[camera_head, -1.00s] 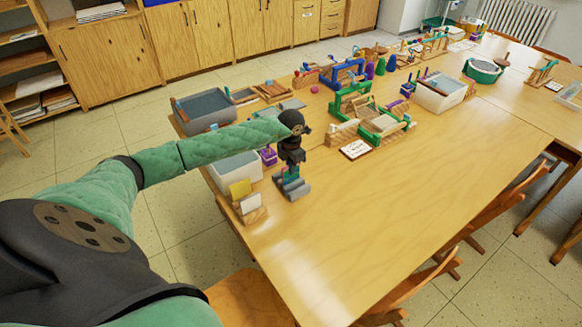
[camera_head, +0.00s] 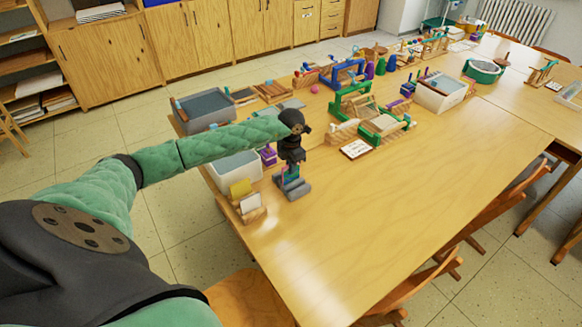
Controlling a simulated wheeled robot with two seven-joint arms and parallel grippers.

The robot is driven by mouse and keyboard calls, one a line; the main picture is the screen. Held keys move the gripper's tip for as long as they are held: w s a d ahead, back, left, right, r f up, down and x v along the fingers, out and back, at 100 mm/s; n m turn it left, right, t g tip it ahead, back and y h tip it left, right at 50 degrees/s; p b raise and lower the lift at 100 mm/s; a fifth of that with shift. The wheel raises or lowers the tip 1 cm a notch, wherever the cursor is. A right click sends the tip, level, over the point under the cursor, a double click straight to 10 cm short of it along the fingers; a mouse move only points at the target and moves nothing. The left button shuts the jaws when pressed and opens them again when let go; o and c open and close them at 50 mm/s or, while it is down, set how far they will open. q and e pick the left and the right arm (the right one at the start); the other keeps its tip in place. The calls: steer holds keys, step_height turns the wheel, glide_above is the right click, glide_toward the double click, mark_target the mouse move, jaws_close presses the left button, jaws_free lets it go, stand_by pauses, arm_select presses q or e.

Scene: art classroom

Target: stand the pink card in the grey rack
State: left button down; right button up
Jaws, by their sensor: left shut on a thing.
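The grey rack (camera_head: 298,190) stands near the left edge of the wooden table, with a teal part (camera_head: 292,172) at its slot. The pink card (camera_head: 284,176) shows only as a thin pink edge at the rack's left side, just under my left gripper. My left gripper (camera_head: 292,163) points down right above the rack and is shut on the pink card. The fingers hide most of the card. I cannot tell whether its lower edge touches the slot floor. My right gripper is not in view.
A wooden holder (camera_head: 253,215) with yellow and white cards stands just left of the rack, beside a white tub (camera_head: 238,167). The table's front right is clear.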

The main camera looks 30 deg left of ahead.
arm_select(q)
steer(key=shift+f+b, duration=0.7)
stand_by(0.6)
stand_by(0.4)
steer(key=c, duration=1.5)
jaws_free()
steer(key=shift+r, duration=0.15)
step_height(320, 180, up, 8)
steer(key=shift+f+p, duration=0.2)
steer(key=shift+p, duration=0.95)
